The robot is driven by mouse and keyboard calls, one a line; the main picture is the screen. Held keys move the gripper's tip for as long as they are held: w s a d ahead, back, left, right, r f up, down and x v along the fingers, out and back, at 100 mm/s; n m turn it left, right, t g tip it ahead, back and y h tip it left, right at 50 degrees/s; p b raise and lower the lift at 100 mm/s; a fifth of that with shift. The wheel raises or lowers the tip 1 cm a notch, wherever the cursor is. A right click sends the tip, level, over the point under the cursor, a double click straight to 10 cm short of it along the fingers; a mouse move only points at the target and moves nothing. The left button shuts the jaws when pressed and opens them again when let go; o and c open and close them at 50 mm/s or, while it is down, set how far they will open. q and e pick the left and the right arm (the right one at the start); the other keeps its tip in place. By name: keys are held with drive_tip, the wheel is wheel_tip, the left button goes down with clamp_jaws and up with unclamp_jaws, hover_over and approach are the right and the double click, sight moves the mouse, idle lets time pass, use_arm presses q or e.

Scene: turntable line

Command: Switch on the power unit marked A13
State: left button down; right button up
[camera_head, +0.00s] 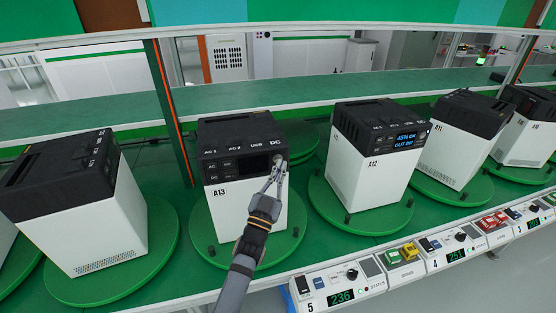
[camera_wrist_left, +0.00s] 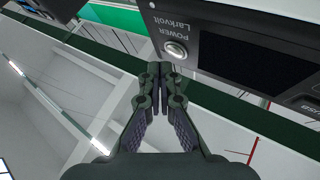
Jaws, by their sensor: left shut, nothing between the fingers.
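The power unit marked A13 (camera_head: 243,150) stands upright on a round green turntable (camera_head: 200,235), with a black top and a white body. Its display (camera_head: 252,165) is dark, and the wrist view also shows the display dark (camera_wrist_left: 255,55). The round silver power button (camera_wrist_left: 175,50) sits beside the display under the word POWER. My left gripper (camera_head: 277,168) is shut and empty in front of the unit's upper right front. In the wrist view its fingertips (camera_wrist_left: 160,70) are just below the button; I cannot tell whether they touch it. My right gripper is not in view.
Unit A12 (camera_head: 375,175), with a lit blue display, stands on the turntable to the right. Another unit (camera_head: 90,220) stands to the left, and several more stand farther right. A control panel (camera_head: 340,290) with switches and number displays runs along the front edge.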

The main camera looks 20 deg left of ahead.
use_arm(q)
drive_tip(key=shift+w+a, duration=0.25)
drive_tip(key=shift+w, duration=0.1)
drive_tip(key=shift+w+a+b, duration=0.15)
drive_tip(key=shift+w+b, duration=0.1)
drive_tip(key=shift+b, duration=0.15)
idle(0.5)
idle(0.3)
drive_tip(key=shift+s+d+r+p, duration=0.1)
drive_tip(key=shift+s+d+p, duration=0.25)
drive_tip(key=shift+p, duration=0.25)
drive_tip(key=shift+s, duration=0.3)
